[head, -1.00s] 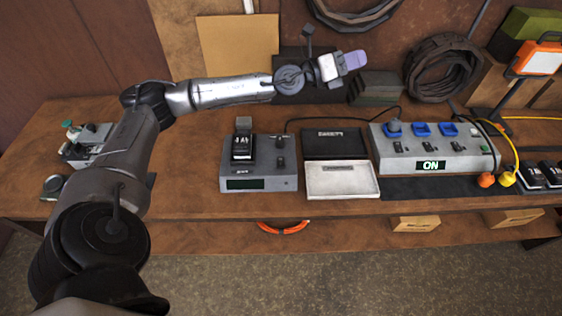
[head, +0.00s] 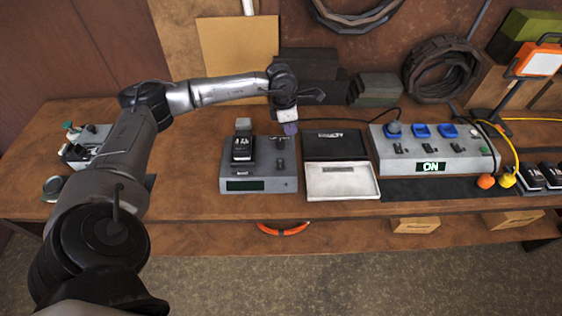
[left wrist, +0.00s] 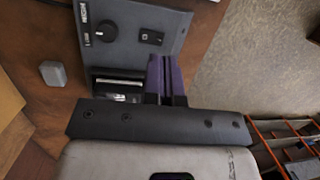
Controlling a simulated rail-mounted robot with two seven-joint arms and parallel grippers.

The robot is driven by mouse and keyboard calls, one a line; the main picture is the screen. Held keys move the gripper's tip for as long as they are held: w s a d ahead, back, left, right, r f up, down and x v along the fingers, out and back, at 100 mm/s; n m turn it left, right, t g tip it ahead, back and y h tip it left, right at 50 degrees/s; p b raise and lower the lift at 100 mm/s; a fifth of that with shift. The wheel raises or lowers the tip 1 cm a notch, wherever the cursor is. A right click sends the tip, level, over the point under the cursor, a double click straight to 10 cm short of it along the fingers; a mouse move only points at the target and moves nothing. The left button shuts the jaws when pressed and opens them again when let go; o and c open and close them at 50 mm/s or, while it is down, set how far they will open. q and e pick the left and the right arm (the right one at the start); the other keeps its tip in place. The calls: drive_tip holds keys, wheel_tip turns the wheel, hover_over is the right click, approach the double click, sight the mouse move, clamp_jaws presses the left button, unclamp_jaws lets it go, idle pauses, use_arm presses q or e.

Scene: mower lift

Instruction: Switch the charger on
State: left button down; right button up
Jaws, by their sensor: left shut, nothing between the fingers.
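The charger (head: 286,184) is a grey box on the bench with a dark display (head: 245,185) on its front. A black battery (head: 242,150) sits upright in its left part. Two small dark controls show on its right part in the head view. The left wrist view shows the charger's panel (left wrist: 128,50) with a round black knob (left wrist: 105,31) and a small black switch (left wrist: 150,38). My left gripper (head: 290,129) is shut and empty, its purple fingers pointing down over the charger's back right. In the left wrist view the fingers (left wrist: 167,72) overlap the panel edge; contact is unclear.
A grey power strip (head: 480,163) reading ON stands to the right, with blue plugs. An open black case with a pale tray (head: 342,181) lies between it and the charger. A grey block (head: 243,123) stands behind the battery. A work lamp (head: 539,61) is at far right.

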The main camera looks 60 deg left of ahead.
sight(281, 167)
use_arm(q)
drive_tip(key=s, duration=0.1)
drive_tip(key=s+g, duration=0.2)
drive_tip(key=shift+a+m+y, duration=0.3)
drive_tip(key=shift+a, duration=0.05)
drive_tip(key=shift+f, duration=0.1)
drive_tip(key=f, duration=0.4)
drive_tip(key=d+f, duration=0.1)
drive_tip(key=f, duration=0.7)
drive_tip(key=shift+s+d+f, duration=0.2)
drive_tip(key=shift+s+f, duration=0.1)
drive_tip(key=shift+f, duration=0.65)
